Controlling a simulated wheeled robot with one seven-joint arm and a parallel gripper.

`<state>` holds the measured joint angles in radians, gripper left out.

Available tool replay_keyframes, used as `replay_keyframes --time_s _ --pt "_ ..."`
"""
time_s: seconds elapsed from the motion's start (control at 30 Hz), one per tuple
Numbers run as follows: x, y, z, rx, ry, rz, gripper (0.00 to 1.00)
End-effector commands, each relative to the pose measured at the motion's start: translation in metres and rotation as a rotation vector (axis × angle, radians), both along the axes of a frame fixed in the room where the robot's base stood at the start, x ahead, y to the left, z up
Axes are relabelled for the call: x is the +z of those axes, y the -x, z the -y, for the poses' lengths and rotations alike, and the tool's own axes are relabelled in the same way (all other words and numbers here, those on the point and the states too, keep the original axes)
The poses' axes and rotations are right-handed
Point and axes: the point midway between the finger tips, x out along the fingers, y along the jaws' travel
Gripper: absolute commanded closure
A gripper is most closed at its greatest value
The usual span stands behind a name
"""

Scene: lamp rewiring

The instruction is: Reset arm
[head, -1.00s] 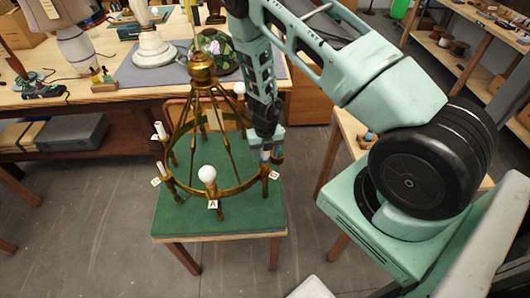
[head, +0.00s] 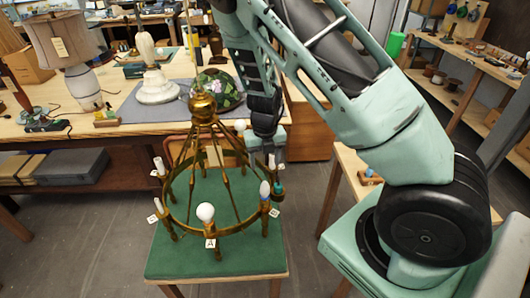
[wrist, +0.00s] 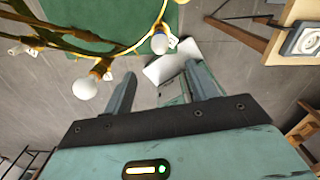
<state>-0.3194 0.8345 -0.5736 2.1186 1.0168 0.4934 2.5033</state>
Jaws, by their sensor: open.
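A brass ring chandelier (head: 217,229) stands on a small green-topped table (head: 185,262). White bulbs sit on its ring, one at the front (head: 205,212) above a tag reading A, and a bluish-white one at the right (head: 265,190). My gripper (head: 277,168) is beside the ring's right side in the head view, partly hidden by my own arm. In the wrist view, my gripper (wrist: 163,85) is open with nothing between its two fingers. The ring and two bulbs (wrist: 86,88) lie ahead and to the left of the fingers.
A workbench (head: 120,120) behind holds a shaded lamp (head: 65,55), a white lamp base (head: 155,85) and a floral glass shade (head: 217,88). A wooden side table (head: 350,165) stands right of the chandelier. Shelves (head: 455,75) line the right. Floor at front left is clear.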

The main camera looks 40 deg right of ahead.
Motion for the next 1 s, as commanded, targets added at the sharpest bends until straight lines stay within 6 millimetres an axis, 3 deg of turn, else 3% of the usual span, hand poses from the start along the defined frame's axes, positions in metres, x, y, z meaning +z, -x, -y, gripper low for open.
replay_keyframes --time_s 0.1,0.27,0.53,0.63,0.77,1.0 --pt "0.019 0.0 -0.001 0.003 0.001 0.002 0.42" --pt "0.033 0.0 0.0 0.0 0.0 0.001 0.42" --pt "0.036 0.001 -0.001 0.007 -0.002 -0.002 0.42" --pt "0.032 0.003 -0.013 0.094 -0.024 -0.005 0.42" --pt "0.021 0.016 -0.055 0.419 -0.095 -0.006 0.42" --pt "0.017 0.064 -0.151 1.371 -0.234 0.067 0.42"
